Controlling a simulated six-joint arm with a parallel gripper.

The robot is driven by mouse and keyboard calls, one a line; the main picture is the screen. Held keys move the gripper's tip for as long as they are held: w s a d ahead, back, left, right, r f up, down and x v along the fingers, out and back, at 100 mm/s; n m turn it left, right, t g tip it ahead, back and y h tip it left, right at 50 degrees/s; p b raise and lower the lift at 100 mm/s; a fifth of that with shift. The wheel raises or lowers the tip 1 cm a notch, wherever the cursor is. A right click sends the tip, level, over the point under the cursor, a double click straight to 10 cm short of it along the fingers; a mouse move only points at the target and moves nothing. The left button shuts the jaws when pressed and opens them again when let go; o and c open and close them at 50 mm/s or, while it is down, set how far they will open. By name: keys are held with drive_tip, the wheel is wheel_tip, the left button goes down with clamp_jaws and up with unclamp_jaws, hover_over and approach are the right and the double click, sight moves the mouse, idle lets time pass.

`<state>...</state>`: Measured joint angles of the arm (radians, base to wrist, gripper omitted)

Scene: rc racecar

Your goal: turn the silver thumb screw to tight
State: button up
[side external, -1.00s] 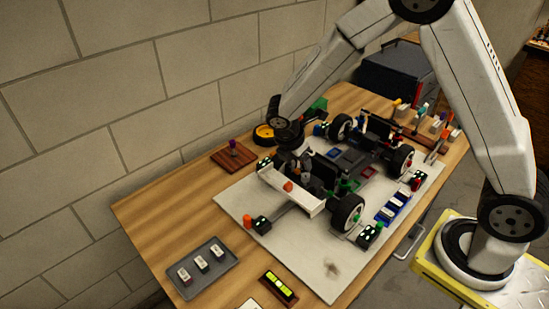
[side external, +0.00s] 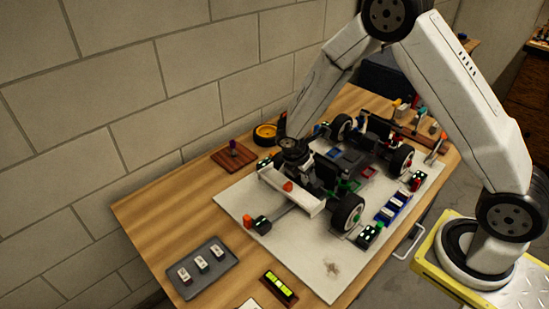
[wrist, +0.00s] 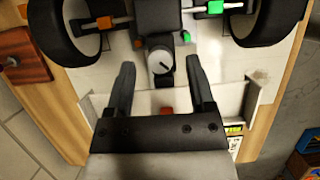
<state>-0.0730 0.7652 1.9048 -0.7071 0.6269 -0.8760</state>
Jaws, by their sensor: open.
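The silver thumb screw (wrist: 160,62) shows in the wrist view as a round silver-white knob with a dark pointer line, on a dark block at the front of the racecar. My gripper (wrist: 159,72) is open, with one dark finger on each side of the knob in that view. I cannot tell whether the fingers touch it. In the side view my gripper (side external: 294,160) points down over the car's nose, behind the white front wing (side external: 290,190). The arm and gripper hide the knob there.
The racecar sits on a white board (side external: 325,260) on the wooden table. Its wheels (side external: 347,213) flank the work. A grey tray (side external: 205,282) with small blocks, a level (side external: 279,287) and a wooden block with a purple knob (side external: 234,156) lie around it.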

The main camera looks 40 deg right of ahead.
drive_tip(key=shift+d+f, duration=0.2)
drive_tip(key=shift+f, duration=0.25)
clamp_jaws()
drive_tip(key=shift+m, duration=0.3)
drive_tip(key=m+g, duration=0.1)
drive_tip(key=m, duration=0.3)
drive_tip(key=shift+w+g, duration=0.15)
drive_tip(key=shift+g, duration=0.25)
drive_tip(key=m+g+y, duration=0.1)
drive_tip(key=m, duration=0.3)
drive_tip(key=shift+d, duration=0.1)
drive_tip(key=shift+g, duration=0.3)
